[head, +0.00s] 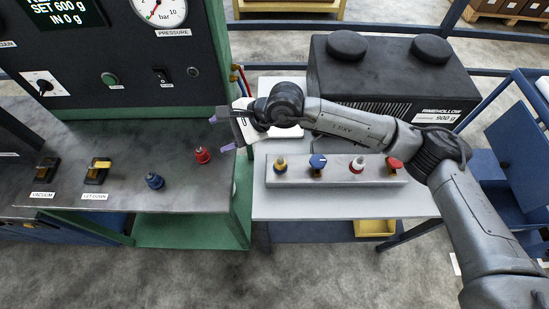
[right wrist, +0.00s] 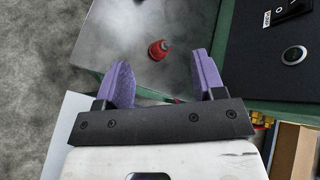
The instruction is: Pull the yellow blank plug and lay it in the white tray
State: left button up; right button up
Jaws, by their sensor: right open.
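A yellow-topped plug (head: 280,164) stands upright at the left end of a grey block (head: 336,180) on the pale trolley top (head: 330,205). I cannot make out a separate white tray for certain. My right gripper (head: 220,133) is open and empty above the dark bench's right edge, left of the yellow plug. In the right wrist view, its purple fingers (right wrist: 163,75) are apart, with a red plug (right wrist: 158,50) beyond them. My left gripper is not in view.
On the dark bench (head: 110,195) stand a red plug (head: 202,155), a blue plug (head: 154,181) and two levers. A black machine (head: 385,75) stands behind the block. A gauge panel (head: 120,70) rises behind the bench. A yellow bin (head: 374,228) is below the trolley top.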

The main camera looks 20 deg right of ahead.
jog(key=d+f+n+g+h, duration=0.1)
jog(key=d+f+n+h, duration=0.3)
jog(key=d+f+h, duration=0.2)
jog(key=n+g+h, duration=0.2)
jog(key=n+h, duration=0.2)
send_over(281, 158)
jog(key=shift+w+a+f, duration=0.15)
jog(key=shift+a+f, duration=0.1)
jog(key=shift+f, duration=0.2)
jog(key=shift+w+a+f, duration=0.1)
jog(key=shift+a+f, duration=0.1)
jog(key=shift+f, duration=0.2)
jog(key=shift+s+d+n+h, duration=0.2)
jog(key=shift+d+n+h, duration=0.15)
jog(key=shift+n+h, duration=0.15)
jog(key=shift+n, duration=0.6)
jog(key=shift+f, duration=0.1)
notch_tip(281, 158, down, 8)
jog(key=b, duration=0.4)
jog(key=shift+r+b, duration=0.2)
jog(key=shift+b, duration=0.2)
jog(key=shift+f+b, duration=0.6)
jog(key=shift+f, duration=0.05)
